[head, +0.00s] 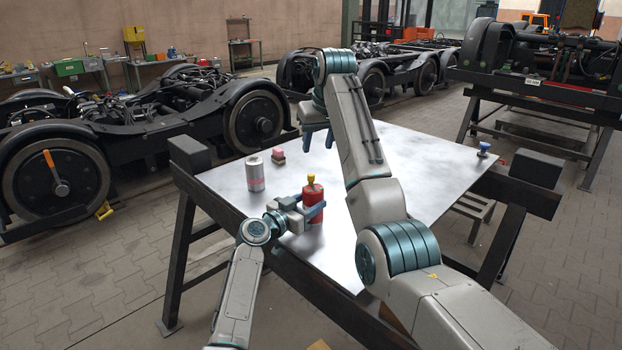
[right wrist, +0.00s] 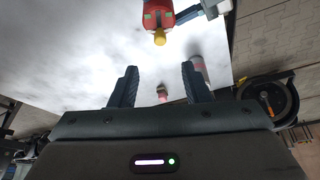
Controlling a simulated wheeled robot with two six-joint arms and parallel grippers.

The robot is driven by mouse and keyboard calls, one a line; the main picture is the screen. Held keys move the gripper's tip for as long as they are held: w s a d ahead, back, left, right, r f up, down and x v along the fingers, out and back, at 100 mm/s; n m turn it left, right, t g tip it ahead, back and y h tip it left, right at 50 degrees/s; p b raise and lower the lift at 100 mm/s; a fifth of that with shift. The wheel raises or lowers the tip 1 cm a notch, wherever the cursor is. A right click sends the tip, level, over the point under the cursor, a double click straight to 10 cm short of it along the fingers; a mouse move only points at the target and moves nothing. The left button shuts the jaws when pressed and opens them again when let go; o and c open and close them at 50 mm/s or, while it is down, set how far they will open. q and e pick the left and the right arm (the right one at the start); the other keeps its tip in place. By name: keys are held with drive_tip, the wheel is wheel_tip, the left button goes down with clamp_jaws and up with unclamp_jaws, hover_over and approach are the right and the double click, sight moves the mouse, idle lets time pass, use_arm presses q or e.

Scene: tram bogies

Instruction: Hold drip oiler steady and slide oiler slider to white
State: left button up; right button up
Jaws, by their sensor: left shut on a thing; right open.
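The drip oiler (head: 313,204) is a red can with a yellow top, upright on the metal table. My left gripper (head: 318,211) is shut on its body from the left. In the right wrist view the oiler (right wrist: 159,13) is at the top edge, partly cut off, its yellow tip (right wrist: 159,37) pointing down the picture. Small green patches and a dark mark show on its red body. I cannot tell which part is the slider or see a white mark. My right gripper (head: 319,140) is open and empty above the table, behind the oiler in the head view; its fingers (right wrist: 160,88) are apart.
A grey-white can with a pink band (head: 256,174) stands left of the oiler. A small pink-topped block (head: 278,156) lies behind it. A blue-topped item (head: 484,150) is at the table's far right. The table (head: 420,150) is otherwise mostly bare. Bogies stand beyond.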

drive_tip(key=shift+s+r, duration=0.2)
drive_tip(key=shift+r, duration=0.35)
use_arm(q)
drive_tip(key=o, duration=1.1)
